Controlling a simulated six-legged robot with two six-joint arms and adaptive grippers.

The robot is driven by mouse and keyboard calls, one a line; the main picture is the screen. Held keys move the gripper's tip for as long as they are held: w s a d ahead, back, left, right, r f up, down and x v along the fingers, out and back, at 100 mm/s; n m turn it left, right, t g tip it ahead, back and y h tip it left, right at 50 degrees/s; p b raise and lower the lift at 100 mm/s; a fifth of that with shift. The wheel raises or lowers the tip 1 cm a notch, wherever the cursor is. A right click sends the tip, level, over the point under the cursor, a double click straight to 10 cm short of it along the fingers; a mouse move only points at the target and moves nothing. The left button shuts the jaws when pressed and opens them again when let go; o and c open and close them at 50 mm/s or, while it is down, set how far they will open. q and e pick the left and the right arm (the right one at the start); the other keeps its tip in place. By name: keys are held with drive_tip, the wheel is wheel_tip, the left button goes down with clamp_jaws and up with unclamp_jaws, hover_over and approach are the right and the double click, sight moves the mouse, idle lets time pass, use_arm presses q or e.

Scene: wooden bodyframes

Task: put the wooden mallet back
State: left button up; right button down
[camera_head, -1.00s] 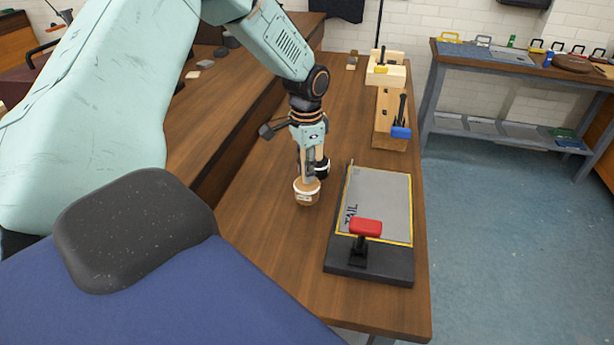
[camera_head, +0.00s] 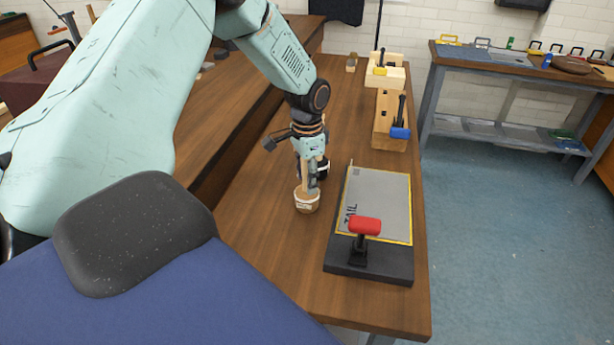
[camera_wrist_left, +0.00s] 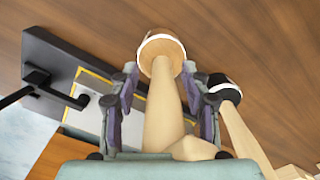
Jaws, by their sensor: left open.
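The wooden mallet (camera_head: 307,203) has a pale round head with a white band. It stands head down on the bench, its handle rising toward my left gripper (camera_head: 312,178). In the left wrist view the mallet's head (camera_wrist_left: 161,48) lies just beyond the fingertips. My left gripper (camera_wrist_left: 160,78) is open, with one finger on each side of the mallet and gaps visible. A second mallet with a black head (camera_wrist_left: 226,86) stands close beside it, outside the fingers. In the head view this black head (camera_head: 323,168) is partly behind my gripper. My right gripper is out of view.
A black-based board with a grey plate (camera_head: 381,200) and a red-handled clamp (camera_head: 365,226) lies right of the mallets. Wooden blocks with a blue-handled tool (camera_head: 391,120) stand farther back. The bench (camera_head: 265,255) is clear in front.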

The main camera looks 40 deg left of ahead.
use_arm(q)
drive_tip(key=shift+a+r, duration=0.1)
wheel_tip(320, 180, up, 10)
drive_tip(key=shift+r+p, duration=0.15)
drive_tip(key=shift+p, duration=0.5)
drive_tip(key=shift+w+r, duration=0.1)
drive_tip(key=shift+r, duration=0.75)
